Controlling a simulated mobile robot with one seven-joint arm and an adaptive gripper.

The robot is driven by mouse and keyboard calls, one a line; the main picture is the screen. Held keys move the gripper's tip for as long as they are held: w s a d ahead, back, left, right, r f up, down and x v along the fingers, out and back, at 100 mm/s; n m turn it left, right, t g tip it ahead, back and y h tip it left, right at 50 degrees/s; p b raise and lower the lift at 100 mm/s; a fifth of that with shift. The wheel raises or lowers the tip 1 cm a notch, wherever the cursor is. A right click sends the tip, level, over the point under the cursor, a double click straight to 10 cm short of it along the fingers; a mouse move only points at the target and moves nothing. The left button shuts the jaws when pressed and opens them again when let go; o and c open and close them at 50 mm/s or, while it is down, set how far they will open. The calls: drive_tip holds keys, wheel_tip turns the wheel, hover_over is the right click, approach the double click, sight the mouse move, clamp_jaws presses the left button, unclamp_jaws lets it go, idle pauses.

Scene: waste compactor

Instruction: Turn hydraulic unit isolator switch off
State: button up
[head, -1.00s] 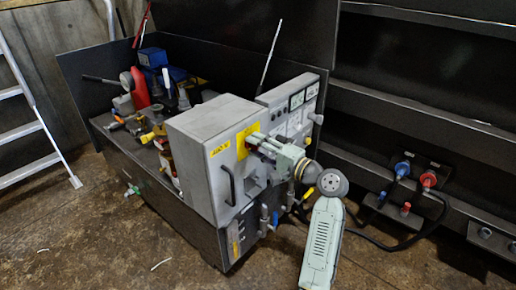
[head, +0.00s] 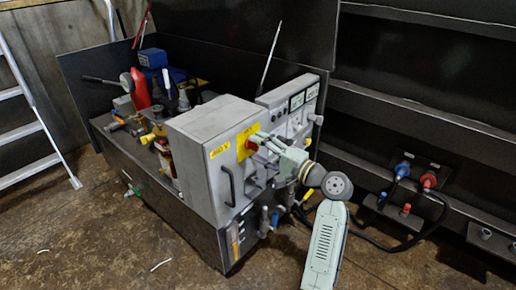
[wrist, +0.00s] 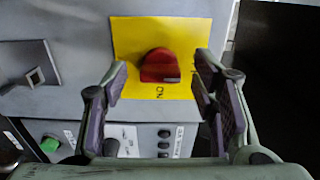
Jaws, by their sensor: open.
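The isolator switch is a red rotary knob (wrist: 160,66) on a yellow plate (wrist: 125,40) in the wrist view. Lettering that looks like "ON", turned on its side, shows just below the knob. In the head view the red knob (head: 251,145) and yellow plate (head: 243,138) are on the front of the grey electrical box (head: 208,148). My gripper (wrist: 163,73) is open, with one finger to the left of the knob and one to the right. Neither finger visibly touches it. In the head view my gripper (head: 262,141) is at the plate, partly covering it.
A black handle (head: 227,185) is on the box front, left of my gripper. A green button (wrist: 49,144) and a square metal fitting (wrist: 35,76) show in the wrist view. A panel with gauges (head: 298,100) stands to the right. A ladder (head: 35,100) is far left.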

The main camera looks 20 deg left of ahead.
drive_tip(key=v, duration=1.1)
